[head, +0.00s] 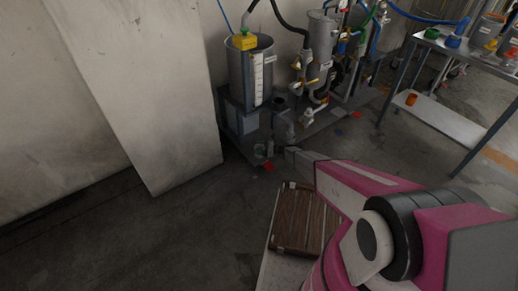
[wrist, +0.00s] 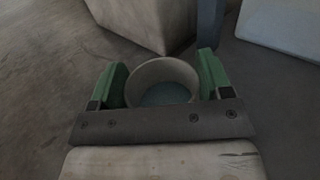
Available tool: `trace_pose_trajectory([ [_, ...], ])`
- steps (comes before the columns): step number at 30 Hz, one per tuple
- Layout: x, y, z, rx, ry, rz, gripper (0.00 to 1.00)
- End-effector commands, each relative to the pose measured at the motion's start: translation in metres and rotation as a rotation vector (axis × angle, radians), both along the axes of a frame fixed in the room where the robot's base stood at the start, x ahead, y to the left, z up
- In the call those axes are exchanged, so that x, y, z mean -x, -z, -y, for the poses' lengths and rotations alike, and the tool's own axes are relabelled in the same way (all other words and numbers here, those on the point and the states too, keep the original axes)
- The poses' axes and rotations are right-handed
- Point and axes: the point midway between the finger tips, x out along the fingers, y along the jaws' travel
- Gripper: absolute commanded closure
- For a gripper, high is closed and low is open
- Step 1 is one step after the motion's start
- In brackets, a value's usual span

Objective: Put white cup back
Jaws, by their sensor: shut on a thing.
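In the wrist view, a round, pale grey-white cup (wrist: 165,92) sits between the two green fingers of my gripper (wrist: 162,76). The fingers are shut on it, one on each side. I look into its open mouth; its inside is bluish grey, and I cannot tell whether it holds anything. A dark bar of the gripper hides its near lower side. In the head view, my pink arm reaches from the lower right toward the middle; the cup is too small and dark there to make out surely.
A grey tank (head: 237,80) with a yellow part on top and a metal vessel (head: 319,45) with hoses stand on a low platform. A metal table (head: 452,52) with colored pots is at upper right. A brown slatted wooden tray (head: 300,222) lies near my arm. Floor at left is clear.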

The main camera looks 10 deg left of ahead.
Motion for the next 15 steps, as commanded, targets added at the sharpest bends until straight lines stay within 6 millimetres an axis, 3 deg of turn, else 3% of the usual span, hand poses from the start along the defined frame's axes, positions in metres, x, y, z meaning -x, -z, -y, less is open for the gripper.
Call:
trace_pose_trajectory([
  [7, 0.0000, 0.0034, 0.0000, 0.000, 0.000, -0.001, 0.55],
  [8, 0.0001, 0.0037, 0.0000, 0.000, 0.000, -0.001, 0.25],
  [10, 0.0003, 0.0032, 0.0001, 0.000, 0.000, 0.000, 0.03],
  [15, 0.0003, 0.0031, 0.0001, 0.000, 0.000, 0.000, 0.03],
])
